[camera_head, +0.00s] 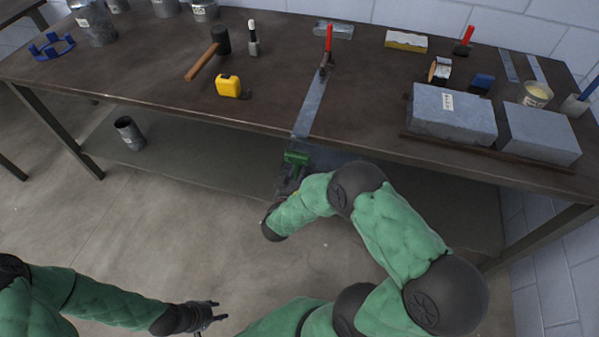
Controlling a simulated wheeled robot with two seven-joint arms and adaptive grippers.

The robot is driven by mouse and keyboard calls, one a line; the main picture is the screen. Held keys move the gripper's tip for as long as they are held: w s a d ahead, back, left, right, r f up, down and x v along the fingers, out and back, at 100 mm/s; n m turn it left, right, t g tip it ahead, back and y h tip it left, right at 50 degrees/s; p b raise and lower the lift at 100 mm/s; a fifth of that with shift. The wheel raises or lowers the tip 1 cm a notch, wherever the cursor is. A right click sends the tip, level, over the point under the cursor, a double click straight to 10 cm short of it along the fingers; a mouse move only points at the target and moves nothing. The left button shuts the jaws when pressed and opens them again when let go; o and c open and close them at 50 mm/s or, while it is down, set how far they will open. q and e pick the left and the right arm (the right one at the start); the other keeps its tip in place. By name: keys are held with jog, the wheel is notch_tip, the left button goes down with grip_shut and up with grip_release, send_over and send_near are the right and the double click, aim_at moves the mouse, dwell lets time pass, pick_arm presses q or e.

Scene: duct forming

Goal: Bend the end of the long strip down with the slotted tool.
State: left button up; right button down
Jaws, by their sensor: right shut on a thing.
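The long strip (311,108) is a flat grey metal piece lying on the bench, its near end at the bench's front edge. A clamp with a red handle (328,40) stands on its far part. My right gripper (291,172) is shut on the green slotted tool (297,157), just in front of and below the strip's near end. I cannot tell whether the tool's slot touches the strip; my arm and gripper partly hide the tool. My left gripper (212,315) is empty and open, low over the floor, well away from the bench.
On the bench (150,85) are a hammer (208,53), a yellow tape measure (228,86) and grey blocks (450,112) at right. The bench around the strip's near half is clear.

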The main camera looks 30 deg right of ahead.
jog(key=shift+s+a, duration=1.4)
jog(key=shift+a, duration=0.3)
